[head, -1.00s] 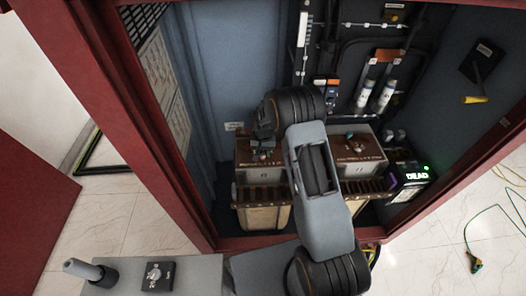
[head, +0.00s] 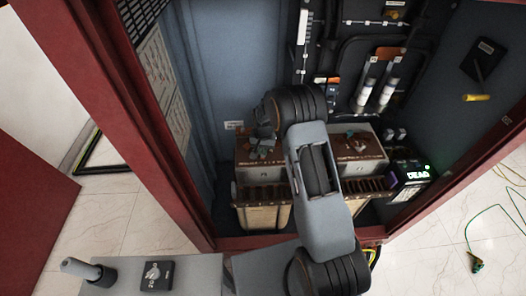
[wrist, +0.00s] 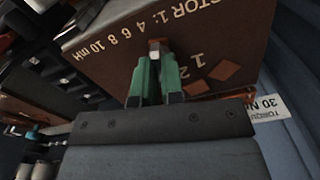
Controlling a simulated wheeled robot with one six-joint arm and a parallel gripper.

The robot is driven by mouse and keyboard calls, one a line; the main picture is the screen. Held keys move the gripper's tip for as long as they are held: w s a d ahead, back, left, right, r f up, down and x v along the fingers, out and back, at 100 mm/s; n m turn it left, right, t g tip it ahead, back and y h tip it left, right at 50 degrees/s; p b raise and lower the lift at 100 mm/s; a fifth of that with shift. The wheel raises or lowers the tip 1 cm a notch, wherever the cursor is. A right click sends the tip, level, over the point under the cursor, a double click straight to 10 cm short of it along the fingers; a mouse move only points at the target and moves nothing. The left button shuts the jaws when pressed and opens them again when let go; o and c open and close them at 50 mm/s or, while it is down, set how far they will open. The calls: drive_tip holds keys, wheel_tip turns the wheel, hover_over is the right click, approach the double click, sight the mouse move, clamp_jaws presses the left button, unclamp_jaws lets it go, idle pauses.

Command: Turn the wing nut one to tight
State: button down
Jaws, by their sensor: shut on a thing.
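My gripper (wrist: 155,80) has green finger pads, close together, over the brown top plate (wrist: 205,45) of a box. A small pale metal tip (wrist: 154,43) shows at the fingertips. The jaws are shut on the wing nut, which is mostly hidden between the pads. In the head view my gripper (head: 264,148) is over the left box (head: 262,174) in the cabinet. Two flat reddish-brown diamond shapes lie right of the fingers in the wrist view.
A similar box (head: 362,168) stands to the right, partly behind my arm. A lit unit (head: 411,172) is at the cabinet's right. The red cabinet frame (head: 190,190) bounds the left side. A torque label (wrist: 268,106) shows in the wrist view.

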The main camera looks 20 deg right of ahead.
drive_tip(key=m+b, duration=0.2)
drive_tip(key=m, duration=0.1)
drive_tip(key=shift+s+f+b, duration=0.1)
drive_tip(key=shift+f+b, duration=0.25)
drive_tip(key=m+b, duration=0.2)
drive_tip(key=m, duration=0.3)
drive_tip(key=shift+b, duration=0.35)
drive_tip(key=m+b, duration=0.1)
drive_tip(key=m, duration=0.2)
drive_tip(key=shift+m+b, duration=0.85)
drive_tip(key=shift+m, duration=1.25)
drive_tip(key=shift+s, duration=0.1)
drive_tip(key=c, duration=1.2)
unclamp_jaws()
drive_tip(key=shift+c, duration=0.2)
drive_tip(key=shift+r, duration=0.15)
drive_tip(key=shift+r, duration=0.1)
